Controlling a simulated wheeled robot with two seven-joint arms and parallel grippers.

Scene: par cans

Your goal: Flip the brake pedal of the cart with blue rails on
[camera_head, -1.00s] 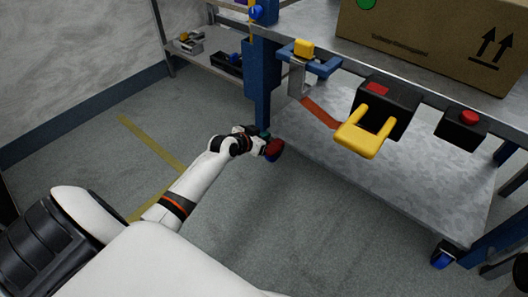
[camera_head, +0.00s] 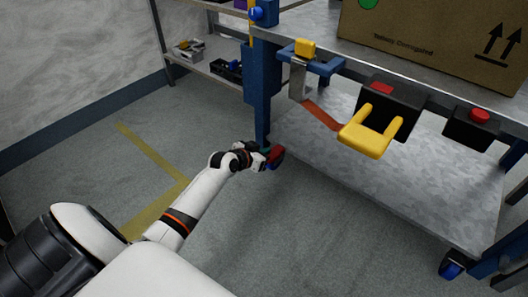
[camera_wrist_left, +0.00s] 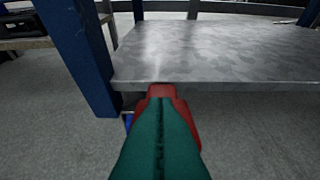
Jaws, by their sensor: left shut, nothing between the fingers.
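The cart has blue posts (camera_head: 262,85) and a grey lower shelf (camera_head: 420,175). Its red brake pedal (camera_head: 277,154) sits low by the near left post, above a blue caster that is mostly hidden. My left gripper (camera_head: 266,156) is down at this pedal. In the left wrist view, the green fingers of my left gripper (camera_wrist_left: 158,125) are shut with nothing between them. They lie over the red pedal (camera_wrist_left: 161,90) and hide its middle; red shows ahead and to both sides. I cannot tell whether they touch. My right gripper is not in view.
A yellow handle (camera_head: 370,135) and a black box with a red button (camera_head: 472,126) hang on the cart's front edge. A cardboard box (camera_head: 435,40) stands on top. Another caster (camera_head: 453,264) is at the right. Open floor (camera_head: 300,235) lies in front.

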